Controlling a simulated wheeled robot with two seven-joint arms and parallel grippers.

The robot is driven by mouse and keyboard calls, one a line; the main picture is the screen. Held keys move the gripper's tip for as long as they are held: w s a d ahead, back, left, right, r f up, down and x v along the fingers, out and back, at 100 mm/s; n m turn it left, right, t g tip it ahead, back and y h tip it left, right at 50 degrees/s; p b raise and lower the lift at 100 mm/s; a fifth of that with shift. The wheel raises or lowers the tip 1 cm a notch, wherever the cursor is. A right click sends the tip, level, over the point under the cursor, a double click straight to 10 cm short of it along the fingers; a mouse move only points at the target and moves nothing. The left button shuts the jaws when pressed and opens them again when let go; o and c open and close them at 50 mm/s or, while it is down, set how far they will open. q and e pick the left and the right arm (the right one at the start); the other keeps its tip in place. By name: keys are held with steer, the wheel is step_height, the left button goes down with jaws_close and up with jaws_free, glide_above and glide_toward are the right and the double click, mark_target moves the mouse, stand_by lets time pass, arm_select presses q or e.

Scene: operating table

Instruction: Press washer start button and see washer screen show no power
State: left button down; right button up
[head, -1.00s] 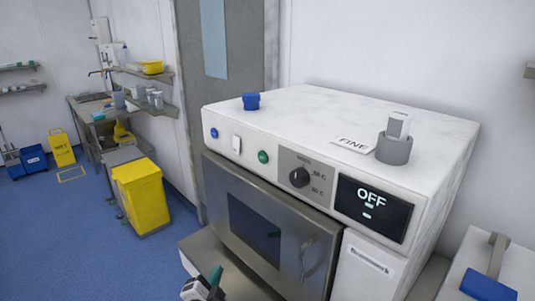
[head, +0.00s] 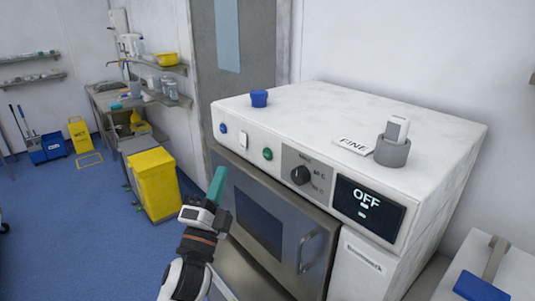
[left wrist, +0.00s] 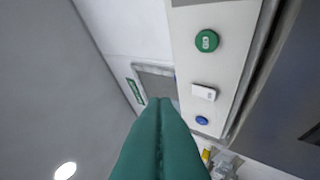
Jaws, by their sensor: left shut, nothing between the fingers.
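The washer (head: 330,115) is a white box with a steel door below its control panel. Its screen (head: 368,204) is black and reads OFF. The panel carries a green button (head: 267,154), a white switch (head: 244,141), a blue button (head: 223,128) and a black dial (head: 300,175). In the left wrist view the green button (left wrist: 207,41) shows a light symbol, with the white switch (left wrist: 204,92) and blue button (left wrist: 202,120) beyond. My left gripper (head: 217,183), with teal fingers, is shut and empty, in front of the door, below and apart from the buttons. My right gripper is out of view.
On the washer top stand a blue cup (head: 259,98), a FINE label (head: 355,145) and a grey holder (head: 392,151) with a device in it. A yellow bin (head: 155,182) stands at left. A wet-floor sign (head: 80,134) is further back. Blue floor lies open at left.

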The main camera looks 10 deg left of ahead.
mark_target(267, 154)
arm_select(q)
steer(key=w+d+b, duration=0.2)
steer(key=w+d, duration=0.3)
steer(key=w, duration=0.2)
steer(key=shift+d+b, duration=0.25)
steer(key=shift+b, duration=0.15)
stand_by(0.7)
steer(key=shift+w+f, duration=0.1)
stand_by(1.3)
steer(key=shift+w+d, duration=0.25)
